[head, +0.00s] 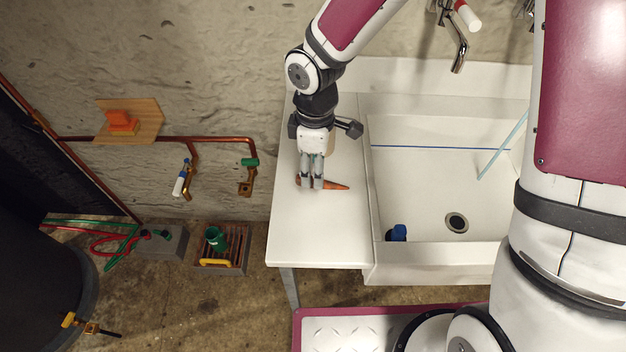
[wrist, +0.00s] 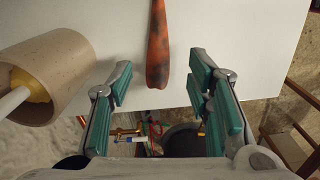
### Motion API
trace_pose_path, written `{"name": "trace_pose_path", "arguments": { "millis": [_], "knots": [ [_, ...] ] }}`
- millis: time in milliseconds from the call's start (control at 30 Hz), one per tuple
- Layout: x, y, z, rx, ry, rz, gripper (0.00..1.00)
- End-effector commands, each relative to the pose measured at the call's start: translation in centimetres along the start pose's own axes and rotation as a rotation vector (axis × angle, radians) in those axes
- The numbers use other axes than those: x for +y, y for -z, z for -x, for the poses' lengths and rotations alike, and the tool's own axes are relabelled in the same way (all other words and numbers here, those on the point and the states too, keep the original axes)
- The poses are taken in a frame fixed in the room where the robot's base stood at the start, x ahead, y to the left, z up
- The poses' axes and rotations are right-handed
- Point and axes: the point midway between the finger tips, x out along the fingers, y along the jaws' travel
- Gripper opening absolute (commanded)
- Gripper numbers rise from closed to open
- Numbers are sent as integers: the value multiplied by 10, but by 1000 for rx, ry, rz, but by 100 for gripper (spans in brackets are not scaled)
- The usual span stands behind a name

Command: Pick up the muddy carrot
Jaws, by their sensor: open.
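The muddy carrot (head: 335,186) is orange with dark smears and lies on the white counter left of the sink. In the head view my gripper (head: 311,184) is over its left part and hides some of it. In the wrist view the carrot (wrist: 158,50) runs down from the top edge, its lower end between and ahead of my open fingers (wrist: 160,88). Nothing is held. I cannot tell the exact height of the fingertips above the counter.
The white sink basin (head: 420,200) is right of the counter (head: 318,240), with a blue item (head: 397,233) inside it. A beige cylinder (wrist: 50,75) shows at the left of the wrist view. A wall shelf (head: 145,120) and pipes are farther left.

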Motion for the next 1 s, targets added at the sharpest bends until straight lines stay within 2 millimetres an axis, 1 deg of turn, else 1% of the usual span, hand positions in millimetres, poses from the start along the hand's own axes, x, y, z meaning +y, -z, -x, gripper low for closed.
{"name": "trace_pose_path", "arguments": {
  "millis": [33,100,233,367,567,667,700,733,767,1000],
  "knots": [
    [0,2,-8,-1,5,3,46],
    [2,4,-19,-1,4,2,46],
    [2,4,-35,-2,2,2,46],
    [3,4,-41,-1,1,1,46],
    [3,4,-41,0,0,1,46],
    [3,4,-41,-1,0,1,25],
    [3,4,-41,-1,0,1,16],
    [3,4,-41,-1,0,1,9],
    [3,4,-41,-1,0,1,5],
    [3,4,-41,-1,0,1,5]
  ]
}}
